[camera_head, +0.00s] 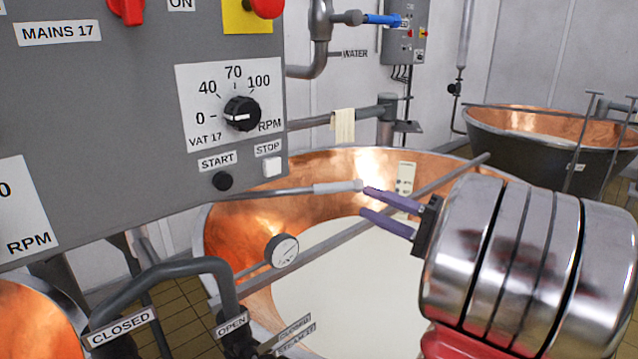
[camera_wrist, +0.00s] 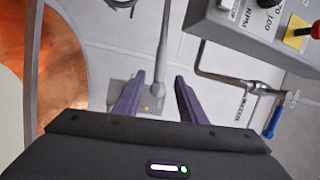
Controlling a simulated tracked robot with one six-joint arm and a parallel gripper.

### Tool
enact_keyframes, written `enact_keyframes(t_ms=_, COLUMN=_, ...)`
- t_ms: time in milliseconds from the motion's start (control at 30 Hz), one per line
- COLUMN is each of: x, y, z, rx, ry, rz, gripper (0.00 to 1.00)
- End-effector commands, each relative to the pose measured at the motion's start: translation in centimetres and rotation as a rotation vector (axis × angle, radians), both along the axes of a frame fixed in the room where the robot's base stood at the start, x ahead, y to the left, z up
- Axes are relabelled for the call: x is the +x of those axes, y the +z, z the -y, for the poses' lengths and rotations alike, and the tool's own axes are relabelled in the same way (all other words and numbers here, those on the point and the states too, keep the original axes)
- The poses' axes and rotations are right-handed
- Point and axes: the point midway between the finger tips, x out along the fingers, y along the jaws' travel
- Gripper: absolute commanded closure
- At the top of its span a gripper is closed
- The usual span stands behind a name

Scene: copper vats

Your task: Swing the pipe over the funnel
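A thin grey pipe with a pale sleeve (camera_head: 335,187) reaches from the left over the copper vat (camera_head: 232,232). Its tip appears close to my upper fingertip; I cannot tell whether they touch. My gripper (camera_head: 364,200) points left above the vat, its two purple fingers apart, with nothing clearly held. In the wrist view, the fingers of my gripper (camera_wrist: 158,78) are also spread, and a grey bar (camera_wrist: 162,45) runs down the picture toward the gap between them. I cannot tell its depth. I cannot make out a funnel in either view.
A grey control panel (camera_head: 110,110) fills the upper left. A round gauge (camera_head: 282,250) and a bent grey handle (camera_head: 185,268) are below it. A grey pipe with a cloth (camera_head: 342,126) crosses behind. A second vat (camera_head: 545,140) stands at the right.

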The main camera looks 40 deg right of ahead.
Motion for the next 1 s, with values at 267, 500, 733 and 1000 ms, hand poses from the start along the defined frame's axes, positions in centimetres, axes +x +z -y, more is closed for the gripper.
enact_keyframes(t_ms=267, x=1.3, y=0.2, z=-0.5, rx=-0.001, ry=0.004, rz=-0.001, gripper=0.63)
enact_keyframes(t_ms=500, x=4.2, y=0.6, z=-1.4, rx=-0.001, ry=0.005, rz=-0.001, gripper=0.63)
enact_keyframes(t_ms=733, x=7.1, y=1.0, z=-2.3, rx=-0.001, ry=0.005, rz=-0.001, gripper=0.63)
enact_keyframes(t_ms=1000, x=10.6, y=1.5, z=-3.4, rx=0.0, ry=0.004, rz=-0.002, gripper=0.63)
